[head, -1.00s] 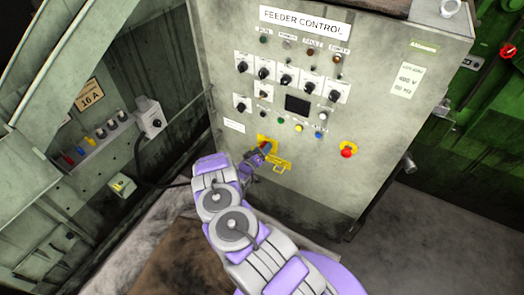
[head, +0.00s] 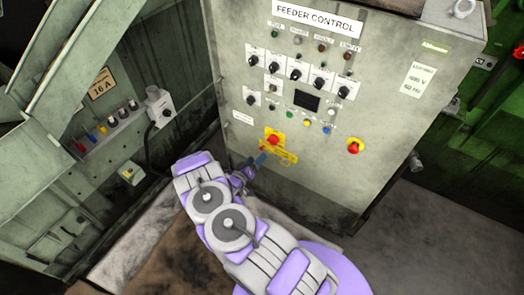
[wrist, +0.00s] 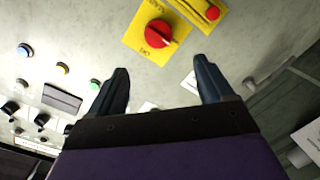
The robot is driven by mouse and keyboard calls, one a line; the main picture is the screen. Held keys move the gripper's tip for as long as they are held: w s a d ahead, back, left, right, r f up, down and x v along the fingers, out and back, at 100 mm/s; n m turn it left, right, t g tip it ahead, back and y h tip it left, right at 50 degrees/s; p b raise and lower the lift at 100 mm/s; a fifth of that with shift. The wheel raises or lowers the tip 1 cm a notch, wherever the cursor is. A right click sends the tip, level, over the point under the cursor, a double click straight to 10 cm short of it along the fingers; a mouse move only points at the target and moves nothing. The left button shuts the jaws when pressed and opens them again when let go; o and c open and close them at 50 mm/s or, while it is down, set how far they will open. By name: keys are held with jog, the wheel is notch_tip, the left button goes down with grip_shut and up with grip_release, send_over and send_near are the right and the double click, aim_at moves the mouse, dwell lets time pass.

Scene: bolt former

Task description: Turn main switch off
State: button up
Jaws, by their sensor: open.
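The main switch is a red rotary knob (head: 273,139) on a yellow plate, low on the grey feeder control panel (head: 330,185). In the wrist view the red knob (wrist: 157,34) sits just beyond my fingertips, with a pale mark on its lower right edge. The lettering on its plate is too small to read surely. My gripper (head: 259,160) is just below and left of the knob in the head view. In the wrist view my gripper (wrist: 162,70) is open and empty, its two dark fingers apart and the knob clear of them.
A yellow hasp-like piece (head: 280,157) adjoins the switch below; in the wrist view it carries a red part (wrist: 212,13). Several knobs and buttons are above. A grey box (head: 159,107) stands left.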

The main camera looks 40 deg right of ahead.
jog(key=v, duration=0.5)
jog(key=shift+w, duration=0.1)
jog(key=shift+d, duration=0.1)
